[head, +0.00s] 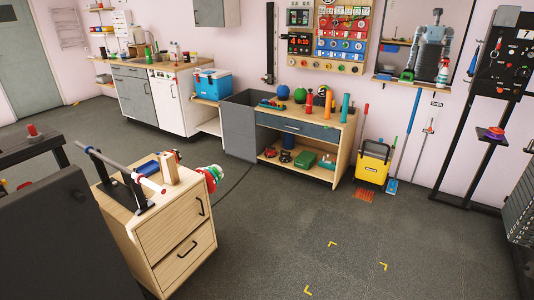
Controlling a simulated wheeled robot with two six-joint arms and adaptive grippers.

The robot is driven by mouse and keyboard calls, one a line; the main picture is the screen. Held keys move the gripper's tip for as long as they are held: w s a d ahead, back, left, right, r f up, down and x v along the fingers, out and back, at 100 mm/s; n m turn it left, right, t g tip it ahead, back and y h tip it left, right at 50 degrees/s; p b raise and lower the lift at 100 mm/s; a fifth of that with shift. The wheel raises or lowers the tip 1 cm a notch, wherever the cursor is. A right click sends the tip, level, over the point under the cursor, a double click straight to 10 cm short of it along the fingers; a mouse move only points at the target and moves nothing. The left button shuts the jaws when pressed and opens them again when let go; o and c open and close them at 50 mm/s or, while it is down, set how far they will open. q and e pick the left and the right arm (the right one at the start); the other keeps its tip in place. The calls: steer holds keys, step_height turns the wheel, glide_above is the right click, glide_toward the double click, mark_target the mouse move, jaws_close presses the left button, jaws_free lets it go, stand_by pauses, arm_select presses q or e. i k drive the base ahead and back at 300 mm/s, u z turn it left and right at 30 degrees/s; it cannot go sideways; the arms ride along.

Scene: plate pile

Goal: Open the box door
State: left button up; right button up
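I cannot tell which thing is the box with the door. Closed white doors (171,102) and a grey door (134,97) front the counter along the back wall. A grey wall cupboard (216,12) hangs above the counter, its front closed. A large grey box-like unit (240,130) stands beside the wooden workbench; its top seems open. A blue cooler box (212,84) with a pale lid sits on a low shelf, its lid shut. Neither of my grippers is in view.
A wooden drawer cabinet (176,241) with a rod stand on top is near left, beside a dark panel (45,245). The workbench (300,126) holds coloured objects. A yellow bucket (373,164) stands right of it. Grey floor (310,225) is clear around yellow corner marks.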

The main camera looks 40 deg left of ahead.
mark_target(161, 234)
steer(key=u, duration=0.2)
steer(key=i, duration=1.55)
steer(key=u, duration=1.2)
steer(key=i, duration=1.2)
steer(key=u, duration=1)
steer(key=i, duration=0.55)
steer(key=u, duration=0.25)
